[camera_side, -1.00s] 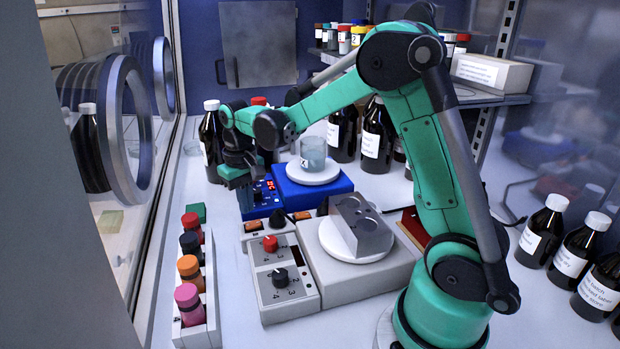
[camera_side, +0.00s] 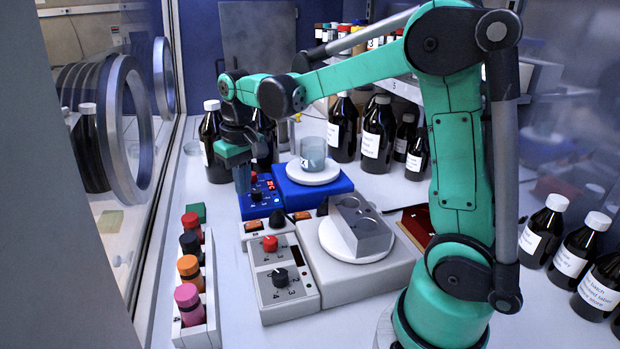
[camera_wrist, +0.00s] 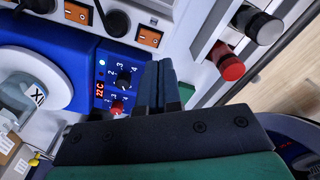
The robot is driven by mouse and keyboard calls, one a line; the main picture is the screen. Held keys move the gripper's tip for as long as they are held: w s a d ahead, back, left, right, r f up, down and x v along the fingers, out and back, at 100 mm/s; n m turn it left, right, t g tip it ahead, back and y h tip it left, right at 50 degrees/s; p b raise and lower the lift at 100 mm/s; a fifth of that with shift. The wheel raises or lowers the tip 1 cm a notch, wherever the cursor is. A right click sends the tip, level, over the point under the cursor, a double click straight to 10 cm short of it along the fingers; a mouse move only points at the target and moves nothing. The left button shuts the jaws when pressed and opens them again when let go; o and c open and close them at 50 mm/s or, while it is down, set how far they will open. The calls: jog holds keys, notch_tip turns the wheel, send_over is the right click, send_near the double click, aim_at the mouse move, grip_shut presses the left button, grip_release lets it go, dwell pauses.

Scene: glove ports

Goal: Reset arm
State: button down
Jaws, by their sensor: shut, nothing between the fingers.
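My green and black arm reaches left across the bench in the side view. My gripper (camera_side: 242,180) points down above the left side of the blue hotplate (camera_side: 330,184), near its control panel. In the wrist view my gripper (camera_wrist: 160,75) has its two blue-grey fingers together with nothing between them. The hotplate panel (camera_wrist: 123,75) with its knobs and red readout lies beside the fingertips there. A glass beaker (camera_side: 313,152) stands on the hotplate's white round top. In the side view the fingers partly cover the panel; I cannot tell whether they touch it.
A grey stirrer (camera_side: 385,271) with a metal block (camera_side: 361,226) and a control box (camera_side: 283,277) stand in front. A rack (camera_side: 206,321) of colour-capped vials is at left. Brown bottles (camera_side: 377,135) stand behind the hotplate, others (camera_side: 568,249) at right. The glove-port window borders the left.

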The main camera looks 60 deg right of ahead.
jog(key=s+a+r+n+t, duration=0.1)
jog(key=s+a+n+t, duration=0.1)
jog(key=s+a+t, duration=0.4)
jog(key=shift+s+a+n, duration=0.3)
jog(key=shift+s+a, duration=0.35)
jog(key=shift+s, duration=0.95)
